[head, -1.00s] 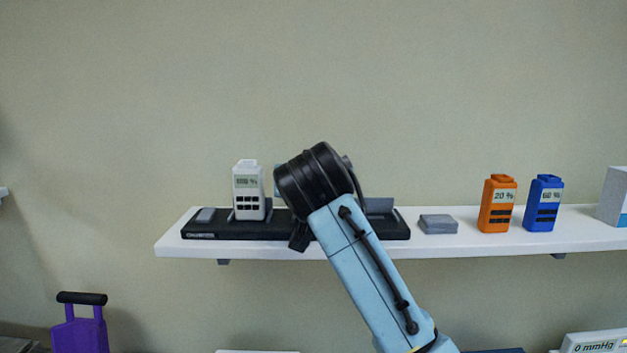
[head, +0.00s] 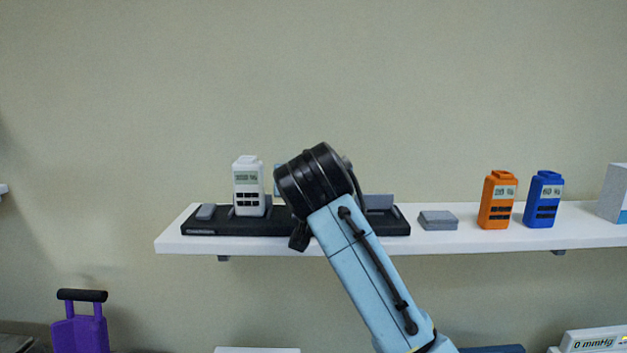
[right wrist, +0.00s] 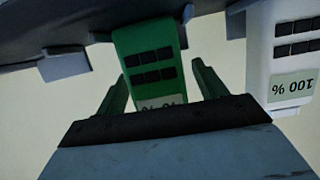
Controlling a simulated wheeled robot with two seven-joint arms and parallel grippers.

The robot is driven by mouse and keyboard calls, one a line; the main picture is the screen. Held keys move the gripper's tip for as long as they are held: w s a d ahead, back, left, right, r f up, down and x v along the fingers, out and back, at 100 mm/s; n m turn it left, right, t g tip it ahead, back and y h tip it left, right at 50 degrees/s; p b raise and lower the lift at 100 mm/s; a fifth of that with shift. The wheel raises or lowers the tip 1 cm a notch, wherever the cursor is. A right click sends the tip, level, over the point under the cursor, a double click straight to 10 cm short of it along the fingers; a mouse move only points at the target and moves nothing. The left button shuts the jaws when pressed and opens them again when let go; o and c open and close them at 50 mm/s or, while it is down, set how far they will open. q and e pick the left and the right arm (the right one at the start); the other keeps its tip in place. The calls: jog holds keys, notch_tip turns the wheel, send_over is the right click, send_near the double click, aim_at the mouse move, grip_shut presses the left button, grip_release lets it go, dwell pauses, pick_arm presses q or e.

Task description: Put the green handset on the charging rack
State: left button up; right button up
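The green handset (right wrist: 150,65) shows in the right wrist view, with its buttons and part of its display visible. Its base end meets the dark charging rack (right wrist: 75,22), and it appears to stand in a slot there. My right gripper (right wrist: 162,85) has its two fingers on either side of the handset, with gaps visible, so it looks open. In the head view my right wrist hides the green handset and the gripper. The black charging rack (head: 225,229) lies on the shelf. My left gripper is not in view.
A white handset (head: 248,188) stands in the rack just left of my wrist; it also shows close by in the right wrist view (right wrist: 285,65). A grey block (head: 438,221), an orange handset (head: 498,203) and a blue handset (head: 543,203) stand on the white shelf (head: 470,240) to the right.

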jog(key=shift+s, duration=0.1)
jog(key=b+v, duration=0.3)
jog(key=v, duration=1)
jog(key=shift+s, duration=0.1)
